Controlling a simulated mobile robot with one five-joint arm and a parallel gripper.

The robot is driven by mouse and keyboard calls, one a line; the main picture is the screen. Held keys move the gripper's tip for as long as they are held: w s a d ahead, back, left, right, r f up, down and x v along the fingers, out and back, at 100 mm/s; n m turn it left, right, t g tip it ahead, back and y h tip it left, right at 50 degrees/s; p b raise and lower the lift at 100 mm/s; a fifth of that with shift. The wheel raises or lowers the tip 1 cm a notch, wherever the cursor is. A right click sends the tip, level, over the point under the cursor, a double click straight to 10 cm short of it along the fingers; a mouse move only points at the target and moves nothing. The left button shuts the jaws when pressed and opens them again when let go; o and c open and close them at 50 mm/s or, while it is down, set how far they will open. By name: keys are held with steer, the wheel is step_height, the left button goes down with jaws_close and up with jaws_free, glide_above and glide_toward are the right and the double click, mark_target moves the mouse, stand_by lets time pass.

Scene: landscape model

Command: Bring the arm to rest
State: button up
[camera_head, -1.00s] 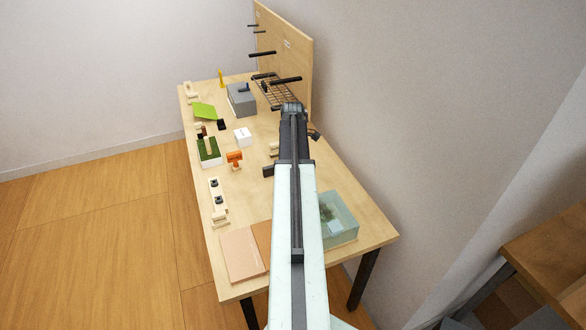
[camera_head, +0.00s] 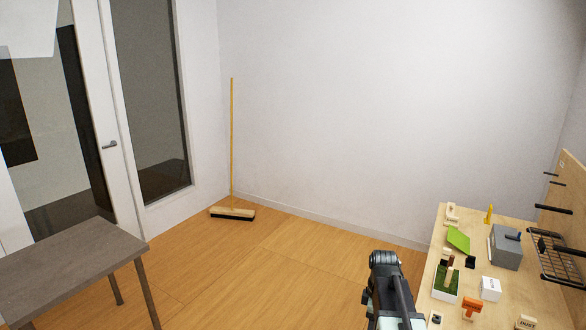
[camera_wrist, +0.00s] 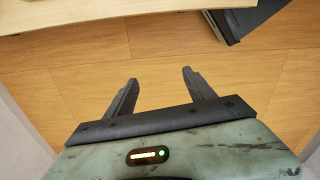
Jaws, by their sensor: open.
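My arm shows at the bottom of the head view, left of the workbench (camera_head: 438,252), reaching forward over the floor. My gripper (camera_wrist: 158,82) shows in the wrist view with its two dark fingers spread apart and nothing between them. Wooden floor lies beyond the fingertips. In the head view the fingers cannot be made out.
The workbench at the right holds a grey box (camera_head: 505,248), a green sheet (camera_head: 458,240), an orange item (camera_head: 472,307) and a white box (camera_head: 490,289). A grey table (camera_head: 70,262) stands left. The middle floor is clear.

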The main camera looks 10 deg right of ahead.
steer(key=s+a+m, duration=0.3)
steer(key=a+m, duration=0.3)
steer(key=a, duration=0.1)
steer(key=s+a+m, duration=0.3)
steer(key=a+m, duration=0.3)
steer(key=a, duration=0.1)
steer(key=shift+s+a, duration=0.4)
steer(key=shift+d, duration=0.1)
